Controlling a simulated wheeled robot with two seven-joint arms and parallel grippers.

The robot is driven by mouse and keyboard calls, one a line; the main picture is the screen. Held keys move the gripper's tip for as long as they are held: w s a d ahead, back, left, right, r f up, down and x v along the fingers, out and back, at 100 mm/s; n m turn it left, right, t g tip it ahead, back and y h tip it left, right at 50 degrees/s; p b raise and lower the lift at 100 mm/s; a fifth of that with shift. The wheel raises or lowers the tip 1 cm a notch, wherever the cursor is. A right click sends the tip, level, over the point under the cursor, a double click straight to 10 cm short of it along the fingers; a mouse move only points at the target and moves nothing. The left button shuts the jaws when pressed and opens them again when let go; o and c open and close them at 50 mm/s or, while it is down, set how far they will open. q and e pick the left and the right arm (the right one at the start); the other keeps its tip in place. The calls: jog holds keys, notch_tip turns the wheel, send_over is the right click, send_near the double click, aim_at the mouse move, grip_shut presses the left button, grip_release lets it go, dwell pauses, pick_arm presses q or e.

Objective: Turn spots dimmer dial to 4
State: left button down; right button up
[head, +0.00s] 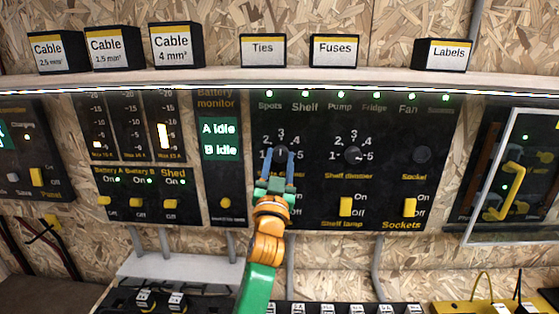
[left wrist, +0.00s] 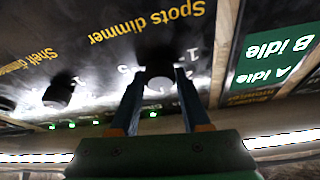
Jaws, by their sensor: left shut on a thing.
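The spots dimmer dial (head: 281,153) is a small dark knob on the black panel, with numbers 1 to 5 around it. My left gripper (head: 280,158) reaches up to it from below, a finger on each side, and is shut on it. In the left wrist view the dial (left wrist: 158,82) sits between the tips of the two blue fingers (left wrist: 160,88), under the yellow words "Spots dimmer", which appear upside down. The fingers partly cover the numbers, and I cannot tell which one the dial points to. My right gripper is not in view.
The shelf dimmer dial (head: 353,154) is just to the right. Below are the yellow shelf lamp switch (head: 346,206) and sockets switch (head: 410,207). The battery monitor screen (head: 220,139) is to the left. A shelf (head: 300,78) with labelled boxes runs above.

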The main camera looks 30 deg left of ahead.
pick_arm(q)
jog(key=m+h+p, duration=0.1)
jog(key=m+p, duration=0.2)
jog(key=m+h+p, duration=0.2)
jog(key=m+p, duration=0.1)
jog(key=r+m+h+p, duration=0.1)
jog(key=m+p, duration=0.1)
jog(key=m, duration=0.1)
jog(key=shift+s+a+h+p, duration=0.1)
jog(key=shift+a+h+p, duration=0.1)
jog(key=shift+h+p, duration=0.2)
jog(key=shift+f+m+h+p, duration=0.15)
jog(key=shift+m+h+p, duration=0.45)
jog(key=shift+m+p, duration=1.2)
jog(key=shift+m, duration=0.3)
jog(key=shift+c, duration=1.8)
grip_release()
jog(key=shift+a+f, duration=0.1)
jog(key=shift+f, duration=0.05)
